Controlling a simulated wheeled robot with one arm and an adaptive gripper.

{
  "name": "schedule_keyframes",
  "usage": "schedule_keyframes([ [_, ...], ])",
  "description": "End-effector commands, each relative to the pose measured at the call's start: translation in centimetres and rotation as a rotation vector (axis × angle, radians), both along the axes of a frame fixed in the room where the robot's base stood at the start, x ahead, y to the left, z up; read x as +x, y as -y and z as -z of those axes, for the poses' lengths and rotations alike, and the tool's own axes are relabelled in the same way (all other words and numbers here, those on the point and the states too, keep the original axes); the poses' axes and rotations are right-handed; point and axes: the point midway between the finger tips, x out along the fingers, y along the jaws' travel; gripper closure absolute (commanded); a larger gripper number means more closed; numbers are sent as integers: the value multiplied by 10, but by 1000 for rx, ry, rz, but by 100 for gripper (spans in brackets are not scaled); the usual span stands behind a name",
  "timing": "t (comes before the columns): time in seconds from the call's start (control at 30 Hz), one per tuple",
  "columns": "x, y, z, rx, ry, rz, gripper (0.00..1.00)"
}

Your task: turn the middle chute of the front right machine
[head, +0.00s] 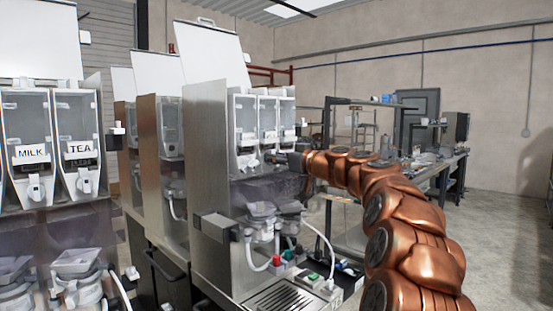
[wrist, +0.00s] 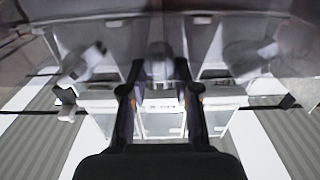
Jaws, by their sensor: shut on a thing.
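The front right machine (head: 210,150) is a steel dispenser in the middle of the head view, with its lid raised. It has three clear canisters side by side; the middle canister (head: 268,115) is partly covered low down by my gripper (head: 273,157). In the wrist view my gripper (wrist: 158,95) has its two dark fingers on either side of the pale middle chute (wrist: 158,65), shut on it. The chute's tip is hidden in the head view. The left chute (wrist: 85,62) and right chute (wrist: 250,58) show beside it, apart from the fingers.
Below the canisters are mixing bowls (head: 262,212), hoses and a drip tray (head: 285,296). Another machine with MILK and TEA canisters (head: 52,150) stands at left. More machines stand behind. A workbench (head: 440,165) is at the back right; the floor at right is clear.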

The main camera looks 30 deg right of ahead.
Motion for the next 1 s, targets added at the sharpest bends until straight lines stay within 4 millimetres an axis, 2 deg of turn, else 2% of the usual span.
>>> schedule_keyframes([
  [0.47, 0, 0, 1, 66, -15, -1, 100],
  [0.67, 1, 1, 0, 194, -42, -1, 100],
  [1.0, 2, 5, 0, 506, -119, -2, 100],
])
